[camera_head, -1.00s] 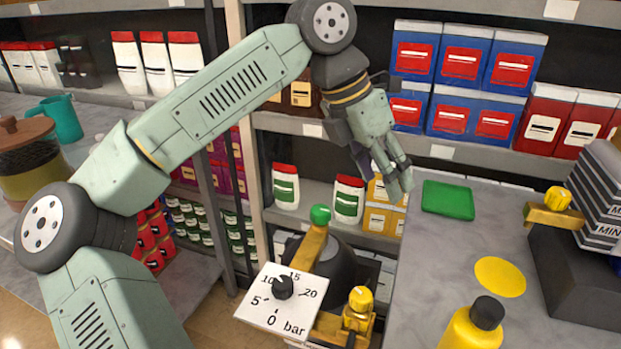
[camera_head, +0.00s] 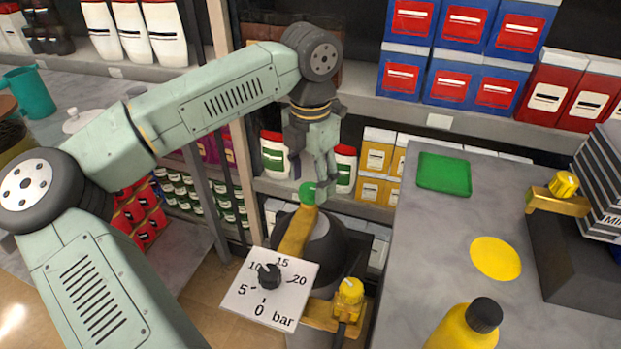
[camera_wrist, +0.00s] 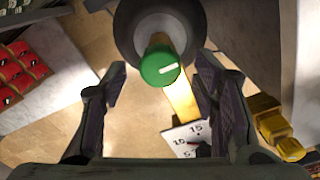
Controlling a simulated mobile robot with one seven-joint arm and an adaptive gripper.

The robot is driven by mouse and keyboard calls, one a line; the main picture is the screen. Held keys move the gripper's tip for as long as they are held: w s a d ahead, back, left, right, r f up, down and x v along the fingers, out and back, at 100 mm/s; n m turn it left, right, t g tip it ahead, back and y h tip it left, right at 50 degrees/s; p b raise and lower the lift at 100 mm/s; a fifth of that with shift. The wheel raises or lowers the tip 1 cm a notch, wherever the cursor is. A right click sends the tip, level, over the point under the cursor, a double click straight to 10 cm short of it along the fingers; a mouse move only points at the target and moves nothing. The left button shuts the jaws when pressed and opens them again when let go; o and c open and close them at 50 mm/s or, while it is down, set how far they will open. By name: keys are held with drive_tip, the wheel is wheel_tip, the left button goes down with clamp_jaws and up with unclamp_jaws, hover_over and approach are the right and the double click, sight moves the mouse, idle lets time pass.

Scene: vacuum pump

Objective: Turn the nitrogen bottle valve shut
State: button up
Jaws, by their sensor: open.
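The nitrogen bottle (camera_head: 322,250) is dark and rounded and stands beside the counter. Its green valve knob (camera_head: 307,192) sits on top, at the end of a brass pipe (camera_head: 297,232). In the wrist view the green knob (camera_wrist: 162,66) shows a white mark on its right side. My gripper (camera_head: 316,187) points down at the knob in the head view. In the wrist view my gripper (camera_wrist: 160,95) has its fingers spread wide and empty, with the knob ahead of them, slightly above the middle of the gap. Whether a finger touches the knob cannot be told.
A white bar dial (camera_head: 241,300) with a black pointer stands in front of the bottle, with a yellow knob (camera_head: 349,291) to its right. The grey counter (camera_head: 420,240) holds a green tray (camera_head: 444,173) and yellow bottle (camera_head: 462,330). Stocked shelves stand behind.

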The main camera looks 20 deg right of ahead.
drive_tip(key=shift+f, duration=0.75)
drive_tip(key=shift+c, duration=0.4)
drive_tip(key=c, duration=1.1)
